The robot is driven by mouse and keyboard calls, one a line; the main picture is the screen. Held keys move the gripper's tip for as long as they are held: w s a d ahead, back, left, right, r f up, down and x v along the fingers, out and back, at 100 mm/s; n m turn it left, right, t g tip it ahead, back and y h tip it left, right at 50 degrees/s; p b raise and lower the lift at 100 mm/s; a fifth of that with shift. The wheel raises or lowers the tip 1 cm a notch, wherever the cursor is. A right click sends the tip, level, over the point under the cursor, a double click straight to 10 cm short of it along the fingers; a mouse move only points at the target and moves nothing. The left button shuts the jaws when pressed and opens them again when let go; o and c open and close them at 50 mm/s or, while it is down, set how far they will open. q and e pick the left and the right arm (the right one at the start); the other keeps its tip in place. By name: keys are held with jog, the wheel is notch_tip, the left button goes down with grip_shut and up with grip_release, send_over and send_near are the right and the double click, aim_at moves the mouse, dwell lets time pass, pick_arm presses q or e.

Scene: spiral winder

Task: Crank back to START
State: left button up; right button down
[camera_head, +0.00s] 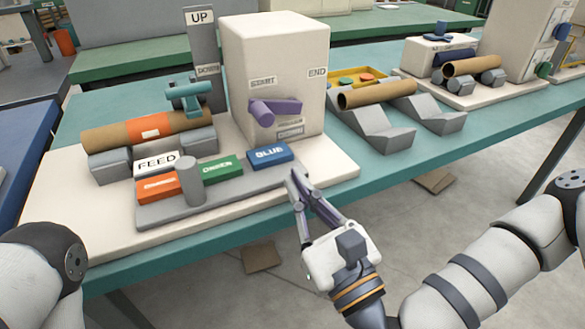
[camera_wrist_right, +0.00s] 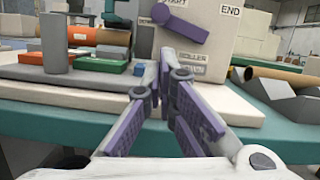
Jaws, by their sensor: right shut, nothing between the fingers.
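The purple crank (camera_head: 274,111) is on the front of the cream winder box (camera_head: 275,60), its thicker end to the left. The START label (camera_head: 263,81) is above it and the END label (camera_head: 317,72) is to the upper right. In the right wrist view the crank (camera_wrist_right: 180,24) shows above my fingertips, apart from them. My right gripper (camera_head: 294,178) is shut and empty, in front of the machine base near the blue block; it also shows in the right wrist view (camera_wrist_right: 166,72). My left gripper is out of view.
A cardboard tube with an orange band (camera_head: 150,131) lies on rollers left of the box. A teal-handled post (camera_head: 202,50), FEED label and orange, green and blue (camera_head: 270,155) blocks stand nearby. Another tube (camera_head: 378,92) rests on grey cradles to the right. The table's front edge is close.

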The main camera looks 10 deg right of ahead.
aim_at(282, 113)
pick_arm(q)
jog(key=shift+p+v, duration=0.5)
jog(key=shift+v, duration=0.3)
pick_arm(e)
jog(key=x, duration=0.9)
jog(key=shift+a, duration=0.25)
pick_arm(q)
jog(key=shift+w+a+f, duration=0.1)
pick_arm(e)
jog(key=shift+r, duration=0.1)
jog(key=shift+s+a+r, duration=0.1)
jog(key=shift+r, duration=0.55)
jog(key=shift+f, duration=0.1)
